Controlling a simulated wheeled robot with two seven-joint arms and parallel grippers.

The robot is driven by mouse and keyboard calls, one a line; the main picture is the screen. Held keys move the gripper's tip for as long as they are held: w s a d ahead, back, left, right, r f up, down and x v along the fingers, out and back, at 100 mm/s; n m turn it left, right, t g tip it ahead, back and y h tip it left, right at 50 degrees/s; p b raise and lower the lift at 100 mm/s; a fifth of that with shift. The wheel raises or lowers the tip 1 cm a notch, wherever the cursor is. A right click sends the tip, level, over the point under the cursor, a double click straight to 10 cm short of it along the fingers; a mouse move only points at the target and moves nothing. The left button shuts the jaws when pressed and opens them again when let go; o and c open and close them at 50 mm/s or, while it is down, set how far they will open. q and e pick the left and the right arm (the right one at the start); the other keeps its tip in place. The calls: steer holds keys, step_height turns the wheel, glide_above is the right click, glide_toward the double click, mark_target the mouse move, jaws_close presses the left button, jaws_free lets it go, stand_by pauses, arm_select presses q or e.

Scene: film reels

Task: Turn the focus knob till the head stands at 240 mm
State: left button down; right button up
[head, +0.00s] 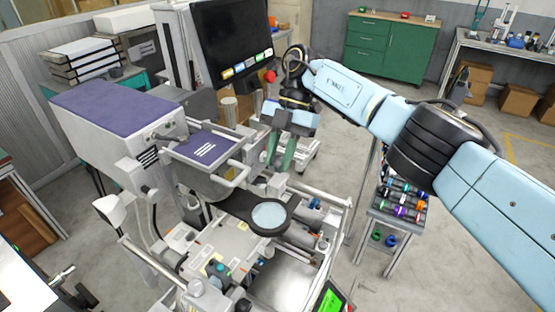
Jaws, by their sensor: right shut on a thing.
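My right gripper (281,158) comes in from the right with its green fingers pointing down, beside the machine's grey frame. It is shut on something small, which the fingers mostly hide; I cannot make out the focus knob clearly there. The machine's large white and purple housing (118,112) stands at the left, with a smaller purple-topped part (208,148) on its right side. I cannot tell which part is the head, and no millimetre scale is readable. My left gripper is not in view.
A round magnifier (268,216) sits on an arm above the machine's bed. A small green-lit screen (332,301) is at the bottom. A dark monitor (231,40) stands behind. A rack of coloured reels (402,206) stands to the right. A green cabinet (390,50) is at the back.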

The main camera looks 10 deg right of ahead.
steer(key=shift+d+f+g+b, duration=0.3)
steer(key=shift+f+g+b, duration=0.2)
steer(key=shift+b, duration=0.2)
steer(key=shift+r, duration=0.1)
steer(key=o, duration=0.6)
steer(key=shift+o, duration=1)
steer(key=shift+s+d+r+y, duration=0.1)
steer(key=shift+d+y, duration=0.1)
steer(key=shift+y, duration=0.1)
steer(key=shift+a+r, duration=0.1)
steer(key=shift+a, duration=0.05)
